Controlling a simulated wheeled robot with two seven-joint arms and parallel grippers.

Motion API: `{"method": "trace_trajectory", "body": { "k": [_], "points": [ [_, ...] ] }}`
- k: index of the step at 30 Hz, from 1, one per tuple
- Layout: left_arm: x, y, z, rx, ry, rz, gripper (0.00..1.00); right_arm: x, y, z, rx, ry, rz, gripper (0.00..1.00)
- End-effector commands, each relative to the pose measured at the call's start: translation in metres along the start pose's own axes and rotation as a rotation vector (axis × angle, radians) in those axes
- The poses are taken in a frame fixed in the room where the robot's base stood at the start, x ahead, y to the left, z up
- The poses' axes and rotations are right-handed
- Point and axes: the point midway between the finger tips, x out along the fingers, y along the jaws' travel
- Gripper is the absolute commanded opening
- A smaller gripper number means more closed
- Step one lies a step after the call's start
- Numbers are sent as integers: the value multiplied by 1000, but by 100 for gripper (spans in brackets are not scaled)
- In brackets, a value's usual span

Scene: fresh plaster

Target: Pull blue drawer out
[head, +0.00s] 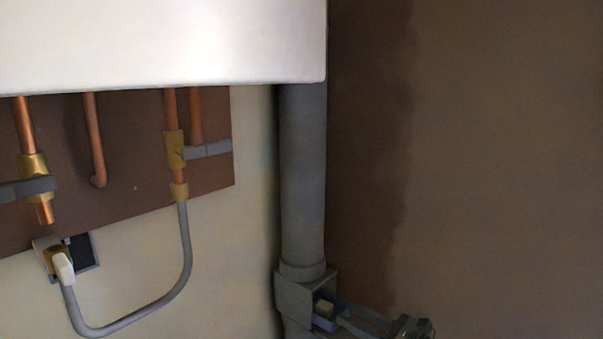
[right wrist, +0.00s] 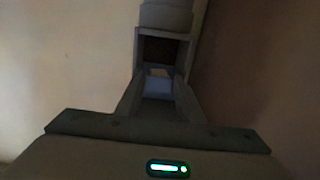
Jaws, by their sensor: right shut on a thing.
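A grey box (head: 297,300) sits at the foot of a thick grey pipe, low in the head view. A small blue drawer (right wrist: 158,87) shows at the box's dark opening in the right wrist view, with a small pale block (right wrist: 160,72) at its far end. My right gripper (head: 340,317) reaches in from the lower right in the head view and is shut on the drawer's near end. In the right wrist view its two fingers (right wrist: 158,95) stand either side of the blue part. How far the drawer sticks out is hard to tell. My left gripper is not in view.
A white casing (head: 160,40) hangs above, with copper pipes (head: 95,140) below it on a brown board (head: 130,200). A grey hose (head: 185,250) curves down to a valve (head: 58,262). The brown wall at the right is bare.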

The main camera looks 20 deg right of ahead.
Motion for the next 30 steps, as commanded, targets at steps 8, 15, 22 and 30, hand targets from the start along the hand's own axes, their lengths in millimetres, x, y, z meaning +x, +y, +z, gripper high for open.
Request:
{"method": "trace_trajectory", "body": {
  "k": [8, 15, 22, 30],
  "points": [
    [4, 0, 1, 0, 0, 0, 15, -14, 0, -3, -1, 3, -1, 18],
    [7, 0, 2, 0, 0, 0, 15, -26, 0, -3, 0, 4, -1, 18],
    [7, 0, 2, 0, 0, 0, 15, -29, 0, -2, -1, 3, -1, 18],
    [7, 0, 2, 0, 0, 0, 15, -29, 0, -2, 0, 3, 0, 48]
  ]
}}
